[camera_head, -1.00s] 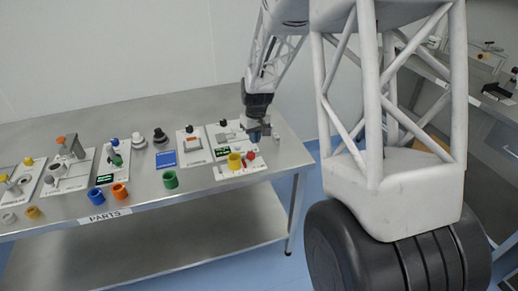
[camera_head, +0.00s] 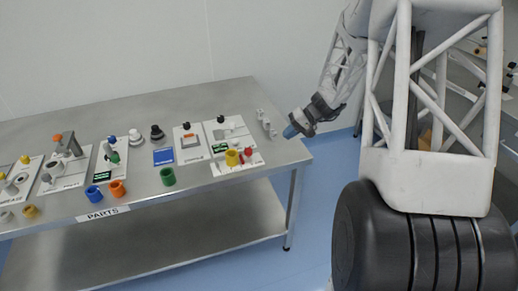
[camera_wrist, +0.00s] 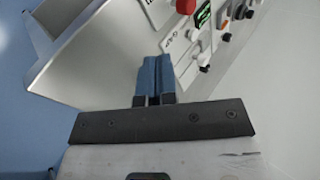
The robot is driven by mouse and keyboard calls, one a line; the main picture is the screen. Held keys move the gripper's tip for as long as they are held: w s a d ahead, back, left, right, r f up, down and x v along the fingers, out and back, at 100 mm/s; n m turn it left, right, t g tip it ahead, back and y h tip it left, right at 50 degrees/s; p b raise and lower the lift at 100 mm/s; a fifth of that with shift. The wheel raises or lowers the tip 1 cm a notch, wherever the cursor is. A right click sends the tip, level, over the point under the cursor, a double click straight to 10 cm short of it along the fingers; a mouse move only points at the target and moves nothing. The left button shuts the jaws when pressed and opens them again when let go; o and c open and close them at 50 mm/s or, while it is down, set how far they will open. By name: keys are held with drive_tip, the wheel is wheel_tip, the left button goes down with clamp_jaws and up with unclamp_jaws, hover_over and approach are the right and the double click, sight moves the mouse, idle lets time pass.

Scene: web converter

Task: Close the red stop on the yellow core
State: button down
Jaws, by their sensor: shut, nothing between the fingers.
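The yellow core (camera_head: 232,158) stands on a white panel (camera_head: 222,168) near the front right of the bench. The red stop (camera_head: 248,151) is just right of the core, on the same panel. Whether it touches the core is too small to tell. My gripper (camera_head: 289,131) is off to the right of both, near the bench's right end, with nothing in it. In the wrist view its blue fingers (camera_wrist: 153,76) are together. A red knob (camera_wrist: 186,6) shows at the top there; I cannot tell if it is the stop.
Green (camera_head: 168,176), orange (camera_head: 117,189) and blue (camera_head: 94,193) rings stand along the front edge. Small grey pieces (camera_head: 265,122) stand at the bench's right end. Several other fixtures fill the left side.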

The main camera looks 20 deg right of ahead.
sight(249, 151)
drive_tip(key=shift+d, duration=0.25)
drive_tip(key=shift+a, duration=0.15)
drive_tip(key=x, duration=1.1)
drive_tip(key=shift+w+a+r, duration=0.15)
drive_tip(key=shift+a+r, duration=0.2)
drive_tip(key=shift+r, duration=0.1)
drive_tip(key=shift+w+a, duration=0.2)
drive_tip(key=shift+a, duration=0.35)
drive_tip(key=shift+w+a, duration=0.15)
drive_tip(key=shift+a, duration=0.45)
drive_tip(key=shift+a, duration=0.15)
drive_tip(key=shift+a, duration=1.65)
